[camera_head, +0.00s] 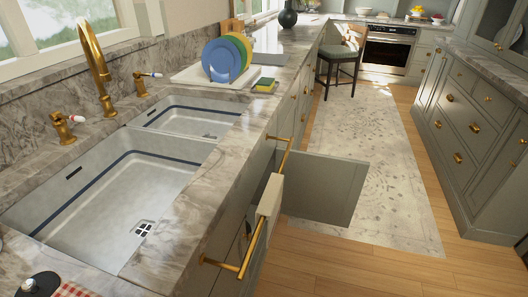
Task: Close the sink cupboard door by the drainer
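The sink cupboard door (325,188) is a grey-green panel. It stands wide open, sticking out from the counter front into the aisle, roughly square to it. Part of its left side is hidden behind the brass rail and the pale cloth-like thing on it. The drainer (196,78) is a white tray on the counter beyond the sink, with blue, green and yellow plates upright in it. My gripper is not in view.
A brass rail (249,252) with a pale cloth-like thing (270,195) runs along the counter front, left of the door. A double sink (110,190) is at left. A stool (343,60) stands farther back. Rug (385,150) and wood floor are clear before right-hand cabinets (465,125).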

